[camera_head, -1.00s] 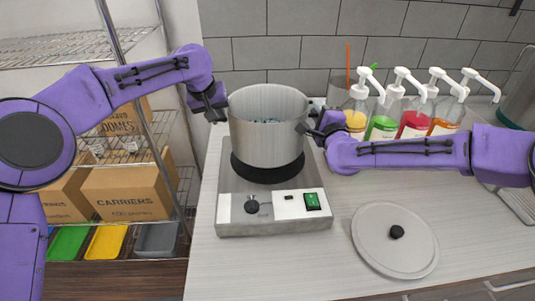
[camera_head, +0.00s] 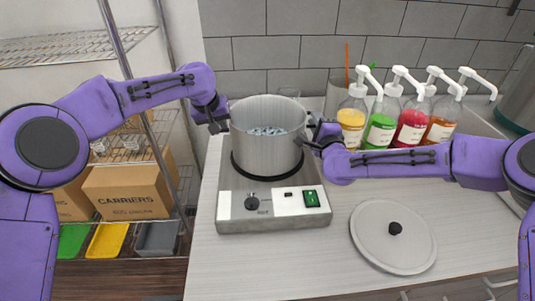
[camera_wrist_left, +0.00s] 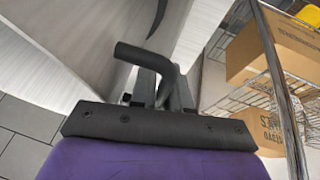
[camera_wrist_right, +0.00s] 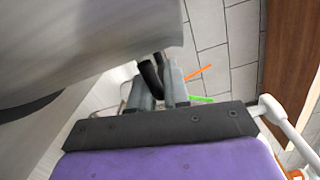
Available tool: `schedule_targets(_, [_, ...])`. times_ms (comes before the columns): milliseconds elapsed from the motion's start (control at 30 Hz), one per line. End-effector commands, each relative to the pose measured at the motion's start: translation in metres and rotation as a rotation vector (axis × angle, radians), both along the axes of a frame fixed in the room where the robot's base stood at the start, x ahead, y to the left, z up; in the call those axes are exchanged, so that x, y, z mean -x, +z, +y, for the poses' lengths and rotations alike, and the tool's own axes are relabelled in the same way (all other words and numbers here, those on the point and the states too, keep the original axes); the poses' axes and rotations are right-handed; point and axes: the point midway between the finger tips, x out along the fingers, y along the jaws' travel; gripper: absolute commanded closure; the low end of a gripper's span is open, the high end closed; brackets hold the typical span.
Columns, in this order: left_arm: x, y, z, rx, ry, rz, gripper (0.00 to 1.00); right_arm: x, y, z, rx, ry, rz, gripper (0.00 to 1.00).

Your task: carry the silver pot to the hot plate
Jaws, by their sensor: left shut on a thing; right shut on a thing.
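The silver pot (camera_head: 267,143), with small pale bits inside (camera_head: 268,130), is upright over the round black plate of the hot plate (camera_head: 228,208). A thin dark ring shows around its base; I cannot tell whether it bears fully on the plate. My left gripper (camera_head: 222,121) is shut on the pot's left black handle, which shows in the left wrist view (camera_wrist_left: 150,57). My right gripper (camera_head: 310,136) is shut on the right black handle, seen in the right wrist view (camera_wrist_right: 150,76). The fingertips are partly hidden.
The grey lid (camera_head: 372,235) lies on the counter at the right front. Several pump bottles, including a red one (camera_head: 411,124), stand behind my right arm. A wire shelf with cardboard boxes (camera_head: 126,192) is at the left. The counter front between hot plate and lid is clear.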

Motion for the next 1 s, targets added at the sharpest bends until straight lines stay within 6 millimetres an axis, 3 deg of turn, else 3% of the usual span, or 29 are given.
schedule_targets(33, [0.000,-0.002,0.001,-0.001,0.003,0.000,0.81,0.000,-0.002,-0.001,-0.001,-0.002,0.001,0.81])
schedule_targets(100, [0.000,-0.001,0.001,-0.001,0.003,0.000,0.58,0.000,-0.001,-0.001,-0.001,-0.001,-0.001,0.58])
schedule_targets(633, [0.001,0.003,0.000,0.001,0.000,-0.001,0.58,0.000,-0.001,0.000,0.000,0.000,0.000,0.58])
schedule_targets(767, [0.009,0.023,0.003,0.000,-0.001,-0.004,0.58,0.000,-0.001,0.000,0.000,0.000,0.000,0.58])
schedule_targets(1000, [0.034,0.079,0.011,0.000,0.001,-0.004,0.58,0.000,-0.001,0.000,0.000,0.000,0.000,0.58])
